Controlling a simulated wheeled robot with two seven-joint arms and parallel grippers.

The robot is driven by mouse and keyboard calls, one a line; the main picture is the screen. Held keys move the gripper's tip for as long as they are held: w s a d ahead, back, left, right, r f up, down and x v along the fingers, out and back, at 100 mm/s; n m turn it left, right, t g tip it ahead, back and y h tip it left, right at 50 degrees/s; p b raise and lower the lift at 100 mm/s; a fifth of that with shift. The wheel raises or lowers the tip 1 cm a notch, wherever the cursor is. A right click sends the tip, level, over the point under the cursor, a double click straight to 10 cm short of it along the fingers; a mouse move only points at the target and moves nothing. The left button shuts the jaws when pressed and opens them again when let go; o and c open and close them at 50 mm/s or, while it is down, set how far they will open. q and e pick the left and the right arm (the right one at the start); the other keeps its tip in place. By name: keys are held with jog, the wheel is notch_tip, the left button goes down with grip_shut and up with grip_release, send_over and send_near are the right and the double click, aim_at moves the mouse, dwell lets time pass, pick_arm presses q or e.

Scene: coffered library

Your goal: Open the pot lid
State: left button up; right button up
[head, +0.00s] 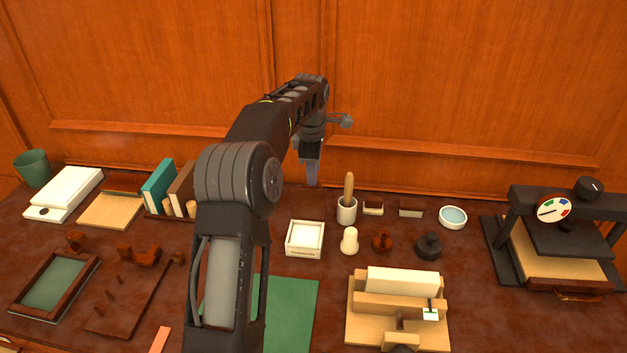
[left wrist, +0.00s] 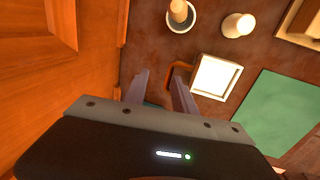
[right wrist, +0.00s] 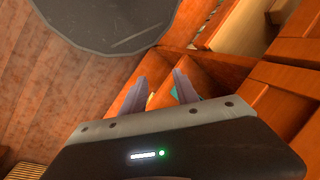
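No pot with a lid shows clearly. A small dark round piece with a knob on top (head: 428,246) stands right of centre in the head view; I cannot tell whether it is a lidded pot. My left gripper (head: 313,174) is above the back of the desk, near the wall, left of a white cup holding a wooden-handled tool (head: 347,211). In the left wrist view its fingers (left wrist: 160,85) are apart, with a brown curved piece (left wrist: 178,76) by one tip, partly hidden. My right gripper (right wrist: 165,75) is open and shows only in the right wrist view.
A white square box (head: 305,239) stands in front of my left gripper. A cream peg (head: 349,241), a pale blue bowl (head: 453,217) and a wooden fixture (head: 398,307) stand to the right, with a black press (head: 555,235) beyond. Books (head: 158,185) stand left. The panelled wall (head: 450,80) is close behind.

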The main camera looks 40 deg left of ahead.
pick_arm(q)
jog(key=v, duration=0.4)
jog(key=shift+f+b, duration=0.3)
jog(key=shift+b, duration=0.25)
jog(key=c, duration=0.3)
jog(key=b, duration=0.3)
jog(key=shift+w+a+f+t, duration=0.1)
jog(key=shift+a+f+t, duration=0.05)
jog(key=shift+f+t, duration=0.2)
jog(key=c, duration=0.3)
jog(key=shift+w+r+m+t+b, duration=0.1)
jog(key=shift+r+m+t+b, duration=0.2)
jog(key=shift+m+b, duration=0.65)
grip_shut()
jog(key=r+m, duration=0.1)
jog(key=m, duration=0.4)
jog(key=r+m, duration=0.1)
jog(key=m, duration=0.5)
jog(key=r+m+y+b, duration=0.1)
jog(key=m, duration=0.4)
jog(key=shift+w+a+m+t, duration=0.25)
jog(key=shift+w+a+t, duration=0.1)
jog(key=shift+a, duration=0.05)
